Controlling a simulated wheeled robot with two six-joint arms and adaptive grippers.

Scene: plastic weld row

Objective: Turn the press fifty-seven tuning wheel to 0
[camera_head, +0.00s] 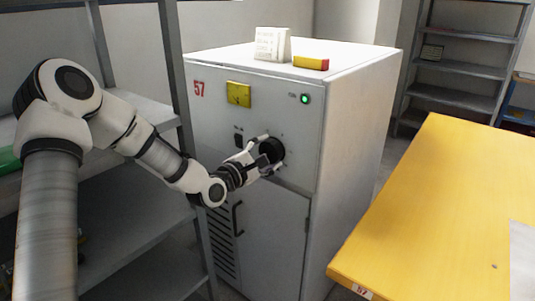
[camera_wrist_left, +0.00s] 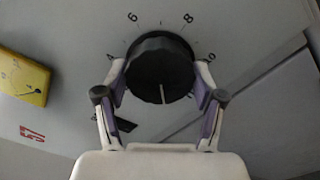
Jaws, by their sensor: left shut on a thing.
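The tuning wheel (camera_head: 271,150) is a black round knob on the front of the grey press cabinet (camera_head: 262,105) marked with a red 57. My left gripper (camera_head: 262,155) is shut on it, one finger on each side. In the left wrist view the wheel (camera_wrist_left: 160,68) sits between the two fingertips (camera_wrist_left: 160,80). A pale pointer line on its face points down in that view, toward the gripper's palm. Scale numbers 6 and 8 show above the wheel; other marks are partly hidden by the fingers. My right gripper is not in view.
A yellow gauge (camera_head: 238,94) and a lit green lamp (camera_head: 305,99) are on the panel. A white block (camera_head: 272,44) and a red-yellow box (camera_head: 311,62) stand on the cabinet. A yellow table (camera_head: 450,205) is at right, grey shelving (camera_head: 140,235) at left.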

